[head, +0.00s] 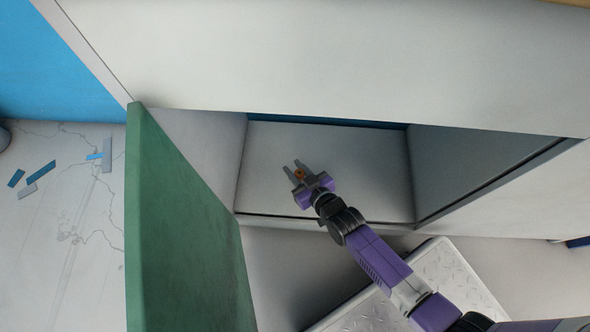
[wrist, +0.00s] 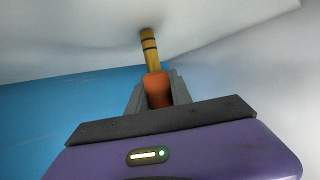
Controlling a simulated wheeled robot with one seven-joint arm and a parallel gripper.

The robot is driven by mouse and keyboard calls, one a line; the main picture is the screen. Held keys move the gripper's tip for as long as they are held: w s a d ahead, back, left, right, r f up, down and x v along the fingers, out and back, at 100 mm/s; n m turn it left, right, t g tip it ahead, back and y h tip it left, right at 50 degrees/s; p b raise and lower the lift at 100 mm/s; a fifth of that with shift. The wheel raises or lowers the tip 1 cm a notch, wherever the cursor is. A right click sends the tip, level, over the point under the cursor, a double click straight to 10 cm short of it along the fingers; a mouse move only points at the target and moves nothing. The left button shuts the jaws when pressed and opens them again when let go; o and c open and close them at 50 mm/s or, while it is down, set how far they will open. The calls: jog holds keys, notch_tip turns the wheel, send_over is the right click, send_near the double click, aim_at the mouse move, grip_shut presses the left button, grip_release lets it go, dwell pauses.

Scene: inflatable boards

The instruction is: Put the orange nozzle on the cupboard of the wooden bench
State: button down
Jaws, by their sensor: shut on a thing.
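The orange nozzle (wrist: 157,88) is between my gripper's fingers in the wrist view, with its yellow, dark-banded end (wrist: 150,52) pointing away from the palm. I cannot tell whether the nozzle touches a surface.
The green cupboard door (head: 180,225) stands open on the left of the opening. The white bench front (head: 330,60) is above it. A patterned metal plate (head: 445,270) lies below my arm. Blue and grey pieces (head: 38,172) lie on the floor at left.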

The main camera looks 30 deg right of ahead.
jog(key=c, duration=1.1)
grip_release()
jog(key=shift+c, duration=0.2)
jog(key=shift+s+r, duration=0.15)
jog(key=shift+r, duration=0.05)
jog(key=p+v, duration=0.6)
jog(key=v, duration=0.5)
jog(key=shift+s, duration=0.3)
jog(key=shift+r, duration=0.15)
